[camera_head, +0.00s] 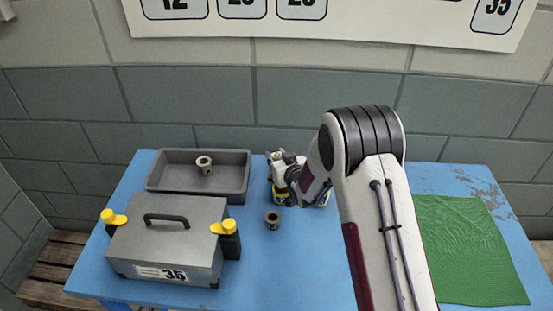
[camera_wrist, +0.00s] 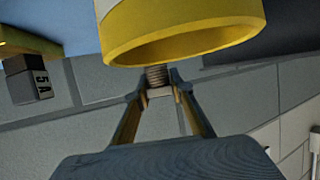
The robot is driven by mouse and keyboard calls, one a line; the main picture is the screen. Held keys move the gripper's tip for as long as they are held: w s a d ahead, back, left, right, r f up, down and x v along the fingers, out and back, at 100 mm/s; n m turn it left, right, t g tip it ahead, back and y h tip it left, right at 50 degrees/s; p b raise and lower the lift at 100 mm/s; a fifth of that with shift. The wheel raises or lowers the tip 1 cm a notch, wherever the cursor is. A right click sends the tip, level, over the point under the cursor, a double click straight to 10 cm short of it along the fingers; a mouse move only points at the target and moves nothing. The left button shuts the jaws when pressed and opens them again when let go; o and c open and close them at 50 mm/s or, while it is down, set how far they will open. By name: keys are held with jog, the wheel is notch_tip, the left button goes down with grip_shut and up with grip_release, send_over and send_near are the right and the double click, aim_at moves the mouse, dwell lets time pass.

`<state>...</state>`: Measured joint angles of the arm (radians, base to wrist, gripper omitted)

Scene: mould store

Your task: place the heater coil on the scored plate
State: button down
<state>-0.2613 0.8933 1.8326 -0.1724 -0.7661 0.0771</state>
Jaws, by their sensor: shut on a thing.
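My gripper (camera_head: 277,168) is at the back middle of the blue table in the head view, left of my forearm. In the wrist view my gripper (camera_wrist: 157,92) is shut on a small ridged piece, which looks like the heater coil (camera_wrist: 157,76). The fingertips pinch it from both sides, and its far end meets the edge of a big yellow-rimmed white round thing (camera_wrist: 180,38). I cannot tell whether they touch. In the head view the coil is not clear among the gripper parts. I cannot make out a scored plate in either view.
On the blue table (camera_head: 300,270) stand a grey tray (camera_head: 232,187) with a ring-like piece (camera_head: 204,164) in it, and a grey box (camera_head: 165,238) with yellow knobs, marked 35. A small bushing (camera_head: 272,220) stands in front of my gripper. A green mat (camera_head: 470,250) lies right.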

jog(key=shift+f, duration=0.6)
jog(key=shift+f, duration=0.2)
jog(key=c, duration=1.8)
grip_release()
jog(key=shift+o, duration=0.2)
jog(key=shift+r, duration=0.2)
jog(key=v, duration=1.2)
jog(key=shift+d, duration=0.15)
